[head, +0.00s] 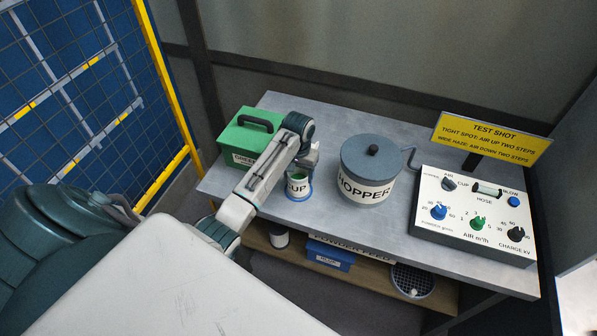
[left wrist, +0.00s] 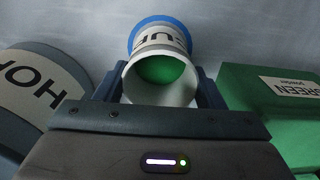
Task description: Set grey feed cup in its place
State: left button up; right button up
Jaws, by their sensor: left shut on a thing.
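The grey feed cup (head: 298,186), labelled CUP, is on or just above the grey bench between the green box and the hopper, with green inside it. My left gripper (head: 307,160) is shut on it. In the left wrist view the cup (left wrist: 160,84) is between the two fingers, its open mouth towards the camera. A blue ring (head: 300,198) shows around the cup's base; it also shows in the left wrist view (left wrist: 158,20). I cannot tell whether the cup rests fully in the ring. My right gripper is not in view.
The green powder box (head: 241,138) stands left of the cup, the hopper (head: 373,160) close on its right. A control panel (head: 474,215) with knobs and a yellow sign (head: 492,139) are farther right. A lower shelf (head: 268,244) holds a blue box (head: 331,258).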

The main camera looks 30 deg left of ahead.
pick_arm(q)
jog(key=shift+f, duration=0.45)
jog(key=o, duration=1.1)
jog(key=shift+c, duration=0.2)
jog(key=shift+r+b, duration=0.3)
jog(key=shift+r, duration=0.3)
notch_tip(320, 180, up, 7)
jog(key=shift+f+b, duration=0.1)
jog(key=shift+b, duration=1.15)
jog(key=shift+r+p, duration=1.4)
jog(key=shift+r, duration=0.1)
